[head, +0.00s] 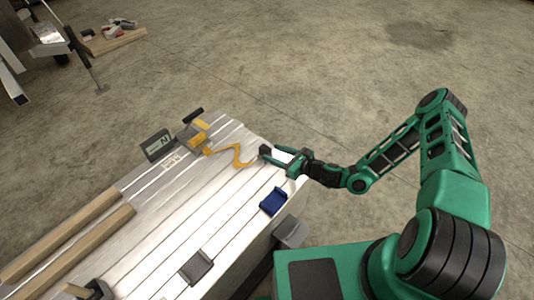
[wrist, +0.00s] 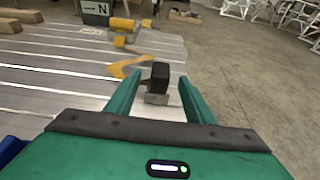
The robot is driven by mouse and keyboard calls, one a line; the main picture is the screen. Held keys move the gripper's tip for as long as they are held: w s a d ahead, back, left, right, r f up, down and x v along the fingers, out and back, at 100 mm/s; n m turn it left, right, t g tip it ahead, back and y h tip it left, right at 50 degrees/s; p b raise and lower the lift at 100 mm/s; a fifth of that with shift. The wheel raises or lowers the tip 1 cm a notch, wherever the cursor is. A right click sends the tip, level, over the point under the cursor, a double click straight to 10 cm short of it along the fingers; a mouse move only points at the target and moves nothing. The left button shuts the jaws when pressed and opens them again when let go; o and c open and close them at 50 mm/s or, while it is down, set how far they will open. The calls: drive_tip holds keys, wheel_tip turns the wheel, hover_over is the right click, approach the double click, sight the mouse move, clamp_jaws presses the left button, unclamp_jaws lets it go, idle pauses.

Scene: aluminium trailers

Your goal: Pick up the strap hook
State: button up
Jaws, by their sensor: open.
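The strap hook appears to be the small dark block with a grey lower part (wrist: 159,78) by the end of a yellow strap (wrist: 128,67). In the head view the hook (head: 264,151) is near the right edge of the aluminium trailer bed (head: 215,205), with the strap (head: 238,157) curving away to its left. My gripper (head: 281,158) is open, its two green fingers pointing toward the hook. In the wrist view the hook appears between the fingertips, with gaps on both sides. I cannot tell whether it is fully between them in depth.
A yellow ratchet piece (head: 196,134) and a dark box marked N (head: 158,145) stand at the bed's far end. A blue block (head: 273,201) lies close to my gripper. Wooden beams (head: 75,245) and a grey bracket (head: 197,266) are nearer.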

sight(269, 150)
drive_tip(key=shift+x, duration=2.9)
drive_tip(key=shift+c, duration=0.2)
clamp_jaws()
drive_tip(key=shift+r, duration=0.15)
